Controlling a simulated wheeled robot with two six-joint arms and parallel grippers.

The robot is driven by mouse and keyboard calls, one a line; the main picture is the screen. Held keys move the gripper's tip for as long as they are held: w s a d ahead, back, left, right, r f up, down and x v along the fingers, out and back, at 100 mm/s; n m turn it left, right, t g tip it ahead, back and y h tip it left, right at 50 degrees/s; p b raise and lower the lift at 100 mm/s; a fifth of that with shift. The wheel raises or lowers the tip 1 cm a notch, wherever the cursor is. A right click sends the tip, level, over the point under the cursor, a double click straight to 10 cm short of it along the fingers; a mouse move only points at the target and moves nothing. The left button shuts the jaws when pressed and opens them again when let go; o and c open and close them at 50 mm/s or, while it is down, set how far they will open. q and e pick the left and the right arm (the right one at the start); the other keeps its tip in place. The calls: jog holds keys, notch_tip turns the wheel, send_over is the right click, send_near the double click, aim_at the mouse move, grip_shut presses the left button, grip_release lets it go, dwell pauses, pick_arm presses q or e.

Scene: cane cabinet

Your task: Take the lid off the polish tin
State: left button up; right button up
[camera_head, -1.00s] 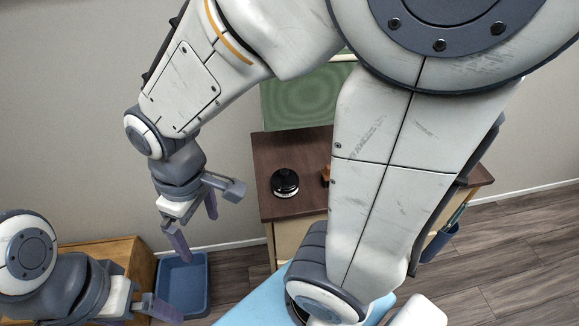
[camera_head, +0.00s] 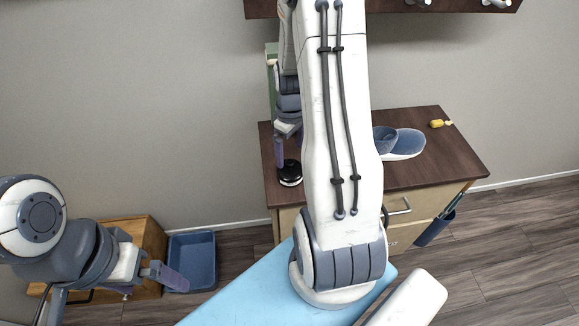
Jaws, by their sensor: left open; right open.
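The polish tin (camera_head: 290,175) is a small round black tin with a pale band low on its side. It stands at the left end of the dark wooden cabinet top and its black top is partly covered by my gripper. I cannot make out the seam of the lid. My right gripper (camera_head: 288,148) is open and points down at the tin, with a finger just behind or over its left edge; contact cannot be told. My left gripper (camera_head: 165,268) is open and empty at the lower left, in front of the blue bin, away from the tin.
My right arm hides the middle of the top.

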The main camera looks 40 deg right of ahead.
aim_at(289, 161)
jog(key=shift+a+f, duration=0.1)
jog(key=shift+f, duration=0.55)
notch_tip(289, 161, down, 4)
jog(key=shift+f+p, duration=0.15)
jog(key=shift+p, duration=0.55)
jog(key=c, duration=1)
jog(key=shift+w, duration=0.1)
